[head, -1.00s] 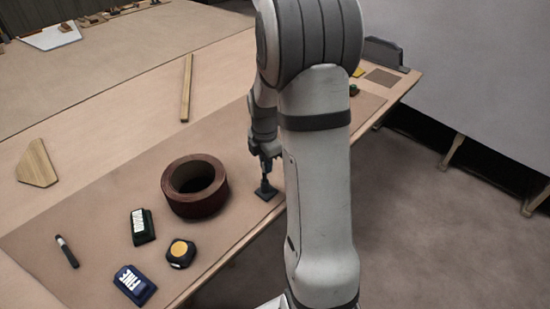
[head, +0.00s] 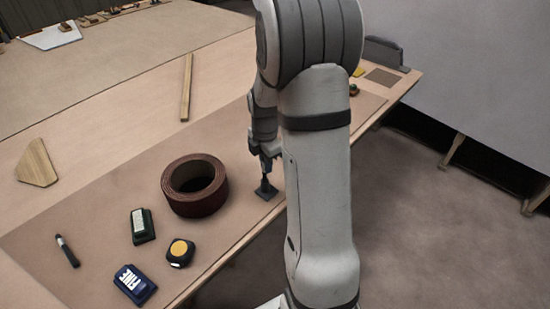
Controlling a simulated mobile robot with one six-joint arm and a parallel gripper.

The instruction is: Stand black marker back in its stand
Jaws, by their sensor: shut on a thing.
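My gripper (head: 265,157) points down at the right part of the brown mat, partly covered by my own arm. It is shut on a slim dark upright thing that looks like the black marker (head: 265,170). Its lower end meets a small dark stand (head: 267,190) with a square base on the mat near the table edge. I cannot tell whether the marker is seated in the stand or just above it. Another dark pen-like thing with a pale band (head: 67,251) lies on the mat at far left.
A dark red tape roll (head: 195,185) sits left of the stand. A green-and-white block (head: 142,226), a yellow-topped black tape measure (head: 181,252) and a blue box (head: 134,284) lie nearer. Wooden pieces (head: 187,88) lie behind the mat (head: 100,225). The table edge is close.

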